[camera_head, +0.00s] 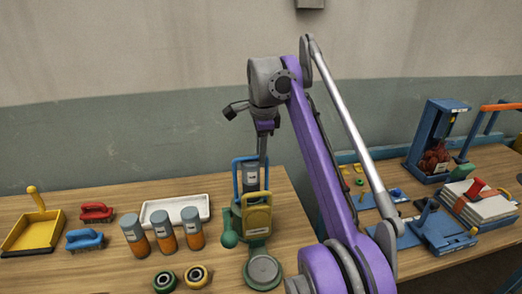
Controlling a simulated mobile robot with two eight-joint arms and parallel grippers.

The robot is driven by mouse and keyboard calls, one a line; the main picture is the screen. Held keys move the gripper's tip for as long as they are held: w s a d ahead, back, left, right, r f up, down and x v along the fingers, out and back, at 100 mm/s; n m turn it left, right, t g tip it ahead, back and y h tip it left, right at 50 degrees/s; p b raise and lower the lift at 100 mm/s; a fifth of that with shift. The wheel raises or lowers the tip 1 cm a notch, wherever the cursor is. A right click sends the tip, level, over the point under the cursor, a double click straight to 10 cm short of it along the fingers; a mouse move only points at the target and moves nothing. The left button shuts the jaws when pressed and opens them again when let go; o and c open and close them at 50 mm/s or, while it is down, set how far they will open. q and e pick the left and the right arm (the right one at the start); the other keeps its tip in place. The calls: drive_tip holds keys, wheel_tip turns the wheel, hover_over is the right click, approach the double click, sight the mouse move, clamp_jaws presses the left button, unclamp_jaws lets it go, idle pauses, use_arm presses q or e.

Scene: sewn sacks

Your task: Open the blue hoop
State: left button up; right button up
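A blue hoop (236,183) stands upright on a small stand, around or just beside a grey canister (250,176); I cannot tell which. In front of it on the same stand is a yellow hooped frame (257,213), with a green knob (229,232) at its left. My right gripper (262,157) points down at the end of the purple arm, close to the blue hoop and canister. Its fingers are too small and overlapped to show whether they are open or whether they touch the hoop. My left gripper is not in view.
On the left table are a yellow dustpan (33,232), red brush (97,212), blue brush (85,240), white tray (177,209), several orange-and-grey cylinders (164,232), and two rolls (197,277). A blue frame with a red sack (436,157) stands right. Bare wood lies front left.

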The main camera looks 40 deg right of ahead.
clamp_jaws()
idle(1.1)
